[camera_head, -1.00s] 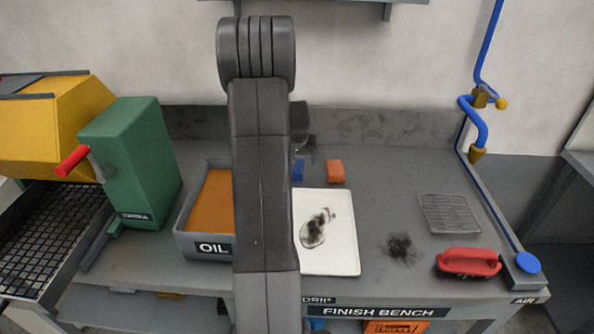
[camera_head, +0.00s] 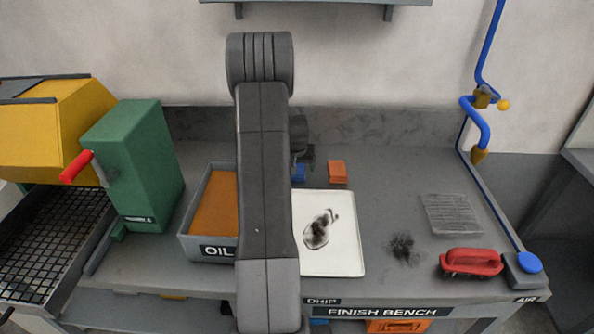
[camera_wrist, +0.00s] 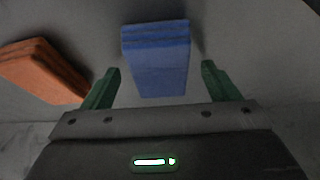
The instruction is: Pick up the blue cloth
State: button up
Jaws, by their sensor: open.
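The blue cloth (camera_wrist: 156,62) is a folded stack in the wrist view, lying on the grey bench top. My gripper (camera_wrist: 160,82) is open, with one green finger on each side of the cloth's near end; a gap shows between each finger and the cloth. In the head view only a small part of the blue cloth (camera_head: 298,173) shows beside my arm. My gripper (camera_head: 306,158) is mostly hidden there behind the arm, close to the cloth at the back of the bench.
An orange folded cloth (camera_head: 337,171) lies just right of the blue one; it also shows in the wrist view (camera_wrist: 45,70). A white tray (camera_head: 345,262) with a dark smudge and an oil bin (camera_head: 190,240) stand nearer. The bench's back right is clear.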

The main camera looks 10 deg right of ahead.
jog(key=shift+f+b, duration=0.25)
jog(key=shift+b, duration=0.15)
dwell(0.4)
jog(key=c, duration=1.1)
